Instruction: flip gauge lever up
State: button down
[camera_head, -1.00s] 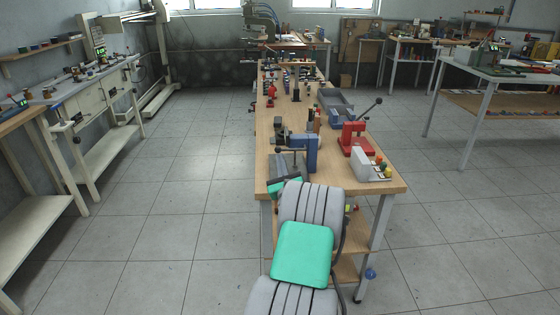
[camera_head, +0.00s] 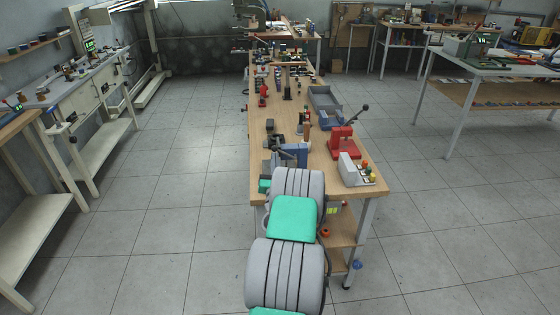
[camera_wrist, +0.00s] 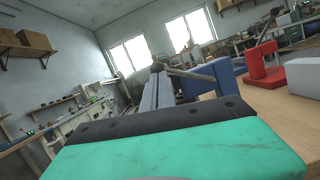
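No part that I can clearly tell as the gauge lever shows. On the workbench (camera_head: 312,184), a red device (camera_head: 341,143) has a black-knobbed lever (camera_head: 357,114) slanting up to the right. The red device also shows at the right of the wrist view (camera_wrist: 266,72). A white block (camera_head: 350,170) with coloured knobs stands in front of it. A blue vise (camera_head: 291,155) stands left of it, and its bar and blue body (camera_wrist: 224,76) show in the wrist view. My gripper is near the vise, mostly hidden behind my arm in the head view; its fingers are not clear in the wrist view.
A grey bin (camera_head: 325,106) lies behind the red device. Several small tools and fixtures stand farther back on the bench. A side bench (camera_head: 84,80) runs along the left wall and another table (camera_head: 480,66) stands at right. The floor between is clear.

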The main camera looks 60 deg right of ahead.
jog(key=shift+s+d+r+p, duration=0.15)
jog(key=shift+r+p, duration=0.25)
jog(key=shift+r, duration=0.25)
jog(key=shift+s+d+r+p, duration=0.15)
jog(key=shift+r+p, duration=0.2)
jog(key=shift+r, duration=0.4)
jog(key=s+a+f+b, duration=0.5)
jog(key=a+b, duration=0.5)
jog(key=b, duration=0.2)
jog(key=shift+s+a+f, duration=0.2)
jog(key=shift+a+f, duration=0.1)
jog(key=shift+f, duration=0.35)
